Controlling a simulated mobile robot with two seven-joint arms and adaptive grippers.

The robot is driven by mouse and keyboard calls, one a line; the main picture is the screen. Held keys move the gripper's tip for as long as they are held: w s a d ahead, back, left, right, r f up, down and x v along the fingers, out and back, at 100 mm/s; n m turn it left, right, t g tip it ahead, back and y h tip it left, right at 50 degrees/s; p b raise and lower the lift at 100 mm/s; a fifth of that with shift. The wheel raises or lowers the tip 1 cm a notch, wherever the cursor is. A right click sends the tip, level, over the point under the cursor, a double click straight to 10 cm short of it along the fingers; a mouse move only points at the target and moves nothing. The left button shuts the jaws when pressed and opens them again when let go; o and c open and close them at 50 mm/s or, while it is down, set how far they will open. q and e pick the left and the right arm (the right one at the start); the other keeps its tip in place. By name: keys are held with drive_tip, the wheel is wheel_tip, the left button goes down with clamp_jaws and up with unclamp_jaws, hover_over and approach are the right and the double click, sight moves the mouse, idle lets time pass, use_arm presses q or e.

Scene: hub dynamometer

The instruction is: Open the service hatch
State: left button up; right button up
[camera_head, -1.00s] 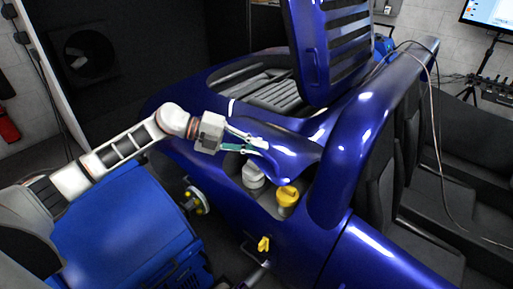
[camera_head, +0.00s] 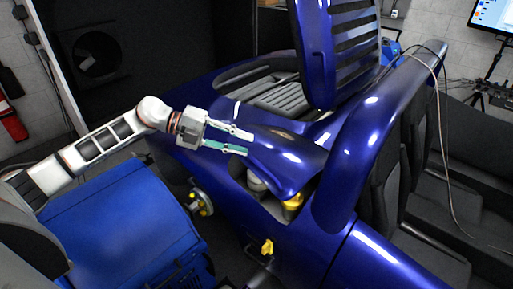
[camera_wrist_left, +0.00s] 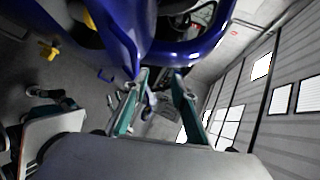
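The service hatch (camera_head: 283,160) is a glossy blue curved panel on the side of the blue vehicle. It is partly raised over a recess, where a pale cap (camera_head: 256,183) and a yellow cap (camera_head: 293,201) show beneath its lower edge, partly hidden. My left gripper (camera_head: 249,144) is at the hatch's left end, with its two fingers apart. In the left wrist view its fingers (camera_wrist_left: 161,76) are also spread, with no clear object held between them. A blue body edge lies close to the left finger there; contact cannot be told.
A yellow handle (camera_head: 267,248) sticks out low on the vehicle's side. A louvred blue panel (camera_head: 348,50) stands raised behind the hatch. A blue box-shaped unit (camera_head: 125,225) lies below my left arm. A thin cable hangs over the seats at right.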

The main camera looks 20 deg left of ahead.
use_arm(q)
drive_tip(key=v, duration=0.5)
drive_tip(key=shift+a, duration=0.15)
